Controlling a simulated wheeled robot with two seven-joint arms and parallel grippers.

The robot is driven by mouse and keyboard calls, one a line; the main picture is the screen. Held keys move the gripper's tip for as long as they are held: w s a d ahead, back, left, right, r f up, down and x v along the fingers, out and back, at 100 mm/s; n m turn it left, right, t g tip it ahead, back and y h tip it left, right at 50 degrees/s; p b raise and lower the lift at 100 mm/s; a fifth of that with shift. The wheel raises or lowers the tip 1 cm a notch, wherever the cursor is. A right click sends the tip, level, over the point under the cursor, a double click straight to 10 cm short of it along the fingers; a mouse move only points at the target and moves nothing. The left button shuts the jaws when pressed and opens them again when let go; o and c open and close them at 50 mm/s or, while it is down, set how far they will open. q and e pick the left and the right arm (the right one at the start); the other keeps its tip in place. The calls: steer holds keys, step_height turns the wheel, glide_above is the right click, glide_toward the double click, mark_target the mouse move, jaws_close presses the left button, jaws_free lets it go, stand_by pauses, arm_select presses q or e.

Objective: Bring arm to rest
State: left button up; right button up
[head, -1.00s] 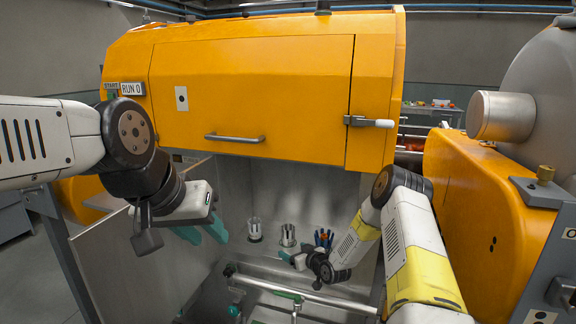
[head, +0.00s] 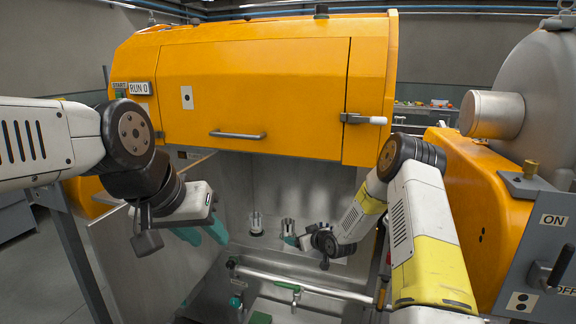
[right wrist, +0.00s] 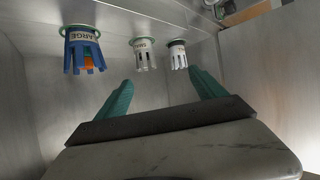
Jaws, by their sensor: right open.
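My right arm reaches from the right into the opening below the orange hood (head: 250,85). In the head view its gripper (head: 290,240) is partly hidden by its own wrist. The right wrist view shows its two teal fingers (right wrist: 160,92) wide apart, with nothing between them. My left gripper (head: 203,233) hangs at the left of the opening, its teal fingers apart and empty.
In the right wrist view, a blue cup marked LARGE (right wrist: 83,52), a white cup (right wrist: 144,55) and another pale cup (right wrist: 178,55) are ahead of the fingers. A steel bar (head: 300,287) crosses the opening. A control panel (head: 540,250) stands at right.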

steer(key=s+d+r+m+g+h, duration=0.1)
steer(key=s+d+r, duration=0.25)
steer(key=r, duration=0.45)
steer(key=s+d+r+h, duration=0.2)
steer(key=s+r, duration=0.3)
steer(key=r, duration=0.3)
steer(key=s+d+r+m+g+h, duration=0.1)
steer(key=s+d+r, duration=0.25)
steer(key=r, duration=0.45)
steer(key=s+r+m+g, duration=0.1)
steer(key=s+r, duration=0.3)
steer(key=s, duration=1.2)
steer(key=s+r+m+g, duration=0.2)
steer(key=s+r, duration=0.1)
steer(key=s, duration=1.3)
steer(key=shift+d+r+m, duration=0.3)
steer(key=shift+r, duration=0.05)
